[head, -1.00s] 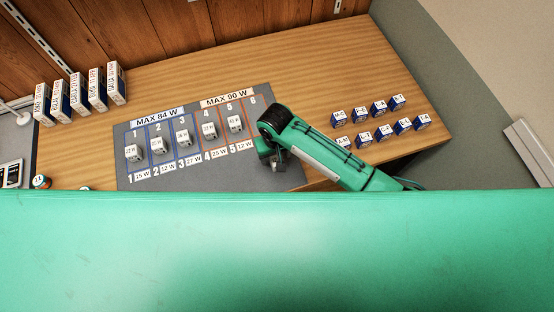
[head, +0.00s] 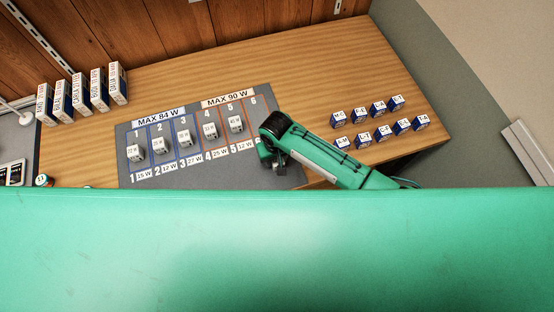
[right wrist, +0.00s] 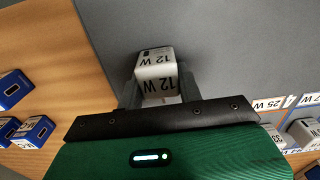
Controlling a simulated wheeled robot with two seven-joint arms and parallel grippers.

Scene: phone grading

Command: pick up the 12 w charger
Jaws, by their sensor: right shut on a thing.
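The 12 W charger (right wrist: 156,68) is a small white block marked "12 W" on two faces. In the right wrist view it sits between the two dark fingers of my right gripper (right wrist: 158,88), which is shut on it. Grey mat surface lies behind it; I cannot tell whether the charger touches it. In the head view my right gripper (head: 279,168) is over the lower right part of the grey mat (head: 262,178), below column 6, and the charger is mostly hidden there. My left gripper is not in view.
Several other chargers stand in numbered columns on the mat, such as one in column 5 (head: 235,123). Small blue-and-white boxes (head: 380,132) stand at the right. Taller boxes (head: 82,93) line the left. The wooden table (head: 300,70) is clear at the back.

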